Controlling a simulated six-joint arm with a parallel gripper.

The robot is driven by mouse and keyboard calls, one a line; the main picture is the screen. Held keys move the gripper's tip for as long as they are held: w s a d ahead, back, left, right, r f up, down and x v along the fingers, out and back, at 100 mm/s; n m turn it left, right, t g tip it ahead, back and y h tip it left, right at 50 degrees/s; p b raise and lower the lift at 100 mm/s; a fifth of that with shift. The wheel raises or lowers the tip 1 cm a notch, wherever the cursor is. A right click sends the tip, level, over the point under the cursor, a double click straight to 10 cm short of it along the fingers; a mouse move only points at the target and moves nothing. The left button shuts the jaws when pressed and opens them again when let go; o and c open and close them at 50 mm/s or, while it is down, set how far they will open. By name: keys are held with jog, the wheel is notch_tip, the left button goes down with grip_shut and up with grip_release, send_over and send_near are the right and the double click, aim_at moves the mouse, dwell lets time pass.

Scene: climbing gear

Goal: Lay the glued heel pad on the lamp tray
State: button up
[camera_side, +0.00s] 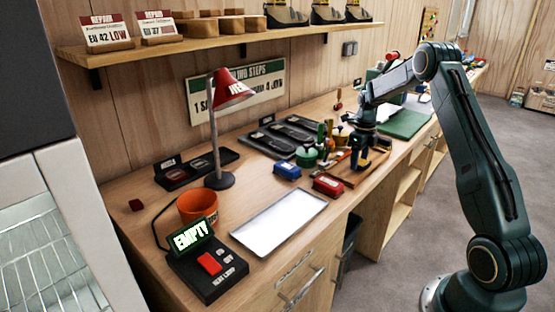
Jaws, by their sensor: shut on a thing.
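My gripper (362,166) is at the right of the bench, pointing down low over a shallow wooden tray (341,181). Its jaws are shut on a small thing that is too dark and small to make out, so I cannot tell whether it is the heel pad. A bare, pale metal tray (280,222) lies flat near the bench's front edge, to the left of my gripper. A red lamp (229,88) on a grey stand rises behind that tray. I see nothing on the tray.
A control box (206,265) showing "EMPTY" and an orange pot (197,206) stand left of the metal tray. Blue (287,170) and red (328,186) boxes and green jars (306,155) stand between tray and gripper. A black tray (262,146) holds dark pieces behind them.

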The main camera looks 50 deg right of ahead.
aim_at(360, 162)
jog(key=shift+f, duration=0.2)
jog(key=o, duration=1)
jog(key=shift+r, duration=0.1)
jog(key=shift+s+d+r, duration=0.1)
jog(key=shift+s+r, duration=0.05)
jog(key=shift+r, duration=6.7)
